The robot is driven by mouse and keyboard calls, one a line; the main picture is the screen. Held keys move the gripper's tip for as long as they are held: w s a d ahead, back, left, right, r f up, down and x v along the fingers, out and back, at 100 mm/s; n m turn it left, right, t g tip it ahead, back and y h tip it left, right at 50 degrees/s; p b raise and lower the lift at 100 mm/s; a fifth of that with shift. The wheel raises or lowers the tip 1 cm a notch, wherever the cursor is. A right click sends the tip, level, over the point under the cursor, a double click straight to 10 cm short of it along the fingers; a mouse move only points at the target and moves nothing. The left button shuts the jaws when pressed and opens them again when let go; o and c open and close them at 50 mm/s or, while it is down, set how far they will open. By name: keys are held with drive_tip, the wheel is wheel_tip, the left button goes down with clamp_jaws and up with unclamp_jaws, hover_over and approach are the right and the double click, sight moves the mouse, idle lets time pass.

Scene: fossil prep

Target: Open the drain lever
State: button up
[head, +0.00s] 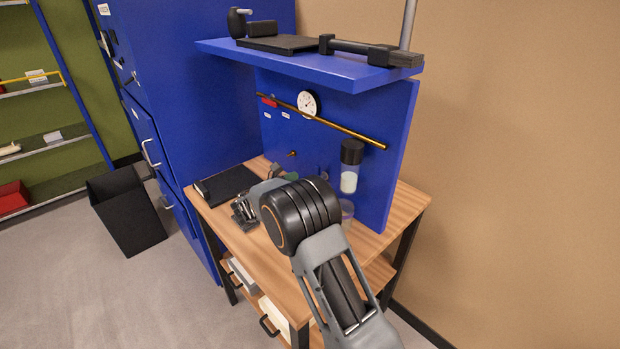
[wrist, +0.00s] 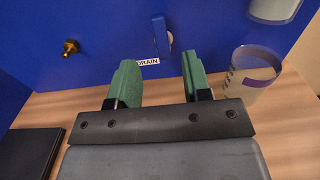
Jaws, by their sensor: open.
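A clear beaker (wrist: 250,75) stands right of my fingers, below a clear cylinder with white contents and a black cap (head: 351,165). A brass knob (wrist: 70,47) sticks out left of the lever. A black mat (head: 228,185) lies on the wooden table (head: 385,228). A blue shelf (head: 300,62) overhangs the panel.

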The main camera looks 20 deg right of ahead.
drive_tip(key=shift+v, duration=2.75)
